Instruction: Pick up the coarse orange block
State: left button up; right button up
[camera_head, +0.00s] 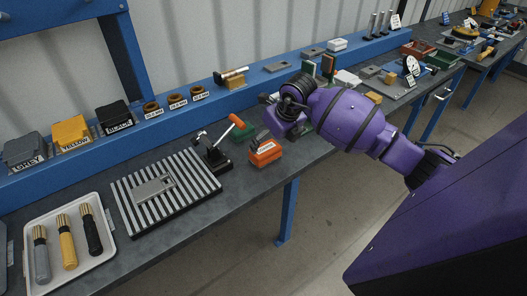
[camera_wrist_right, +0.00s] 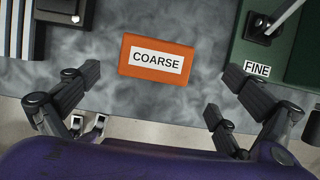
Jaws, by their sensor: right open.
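The coarse orange block (camera_wrist_right: 157,58) lies on the grey bench top with its white COARSE label facing up in the right wrist view. In the head view the orange block (camera_head: 265,153) sits near the bench's front edge. In the head view my right gripper (camera_head: 280,122) hangs just beside and above the block. My left gripper is not in view.
A toggle clamp with an orange handle (camera_head: 217,150) and a striped plate (camera_head: 165,205) are to the left. A white tray (camera_head: 100,262) holds several handles.

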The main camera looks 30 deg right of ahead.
aim_at(266, 149)
jog(key=shift+w+a+f, duration=0.1)
jog(key=shift+a+f, duration=0.05)
jog(key=shift+f, duration=0.3)
jog(key=shift+w+a+f, duration=0.1)
jog(key=shift+f, duration=0.3)
jog(key=x, duration=0.4)
jog(key=shift+w+a+f, duration=0.1)
jog(key=shift+w+f, duration=0.1)
jog(key=shift+w, duration=0.1)
jog(key=c, duration=1.4)
jog(key=shift+r, duration=0.1)
